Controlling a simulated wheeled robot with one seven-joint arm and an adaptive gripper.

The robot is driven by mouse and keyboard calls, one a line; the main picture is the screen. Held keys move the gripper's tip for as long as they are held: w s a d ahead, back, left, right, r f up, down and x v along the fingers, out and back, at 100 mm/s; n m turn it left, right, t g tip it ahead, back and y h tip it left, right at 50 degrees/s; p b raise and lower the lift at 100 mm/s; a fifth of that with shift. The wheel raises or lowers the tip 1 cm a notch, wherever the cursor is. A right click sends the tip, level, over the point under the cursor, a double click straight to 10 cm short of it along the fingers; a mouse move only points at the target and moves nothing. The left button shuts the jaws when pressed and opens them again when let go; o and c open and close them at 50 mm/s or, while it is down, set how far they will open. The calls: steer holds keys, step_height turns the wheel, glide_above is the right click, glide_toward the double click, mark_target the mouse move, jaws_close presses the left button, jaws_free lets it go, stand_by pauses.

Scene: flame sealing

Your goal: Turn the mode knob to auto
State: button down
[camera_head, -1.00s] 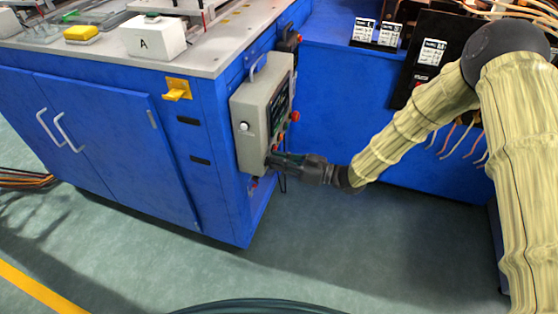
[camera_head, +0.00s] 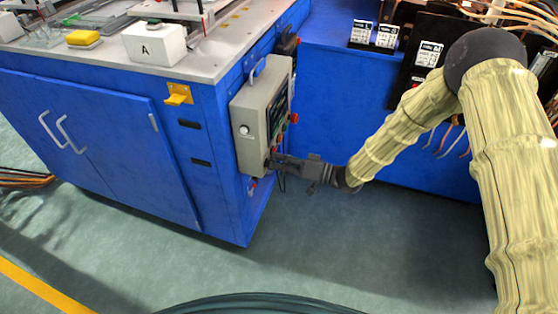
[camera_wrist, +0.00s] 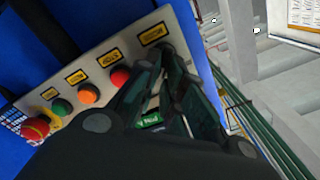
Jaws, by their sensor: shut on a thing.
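The grey control box (camera_head: 247,108) is mounted on the corner of the blue cabinet. In the wrist view its panel (camera_wrist: 103,55) carries a row of labelled controls. The mode knob is at the end of the row, under the rightmost label (camera_wrist: 154,33), and is mostly hidden by my fingers. My gripper (camera_wrist: 168,60) is shut on the knob, its fingertips against the panel. In the head view my gripper (camera_head: 271,163) reaches the box's lower right edge from the right. I cannot read the knob's setting.
Beside the knob are a red button (camera_wrist: 120,77), an orange button (camera_wrist: 88,93), a green button (camera_wrist: 61,107) and a red emergency stop (camera_wrist: 37,127). Open floor (camera_head: 330,240) lies below my arm.

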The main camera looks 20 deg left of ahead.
steer(key=shift+m, duration=0.3)
steer(key=c, duration=1.5)
jaws_free()
steer(key=shift+c, duration=0.2)
steer(key=shift+d, duration=0.1)
steer(key=d, duration=1.1)
steer(key=shift+s+d, duration=0.15)
steer(key=shift+d, duration=0.25)
steer(key=shift+f, duration=0.15)
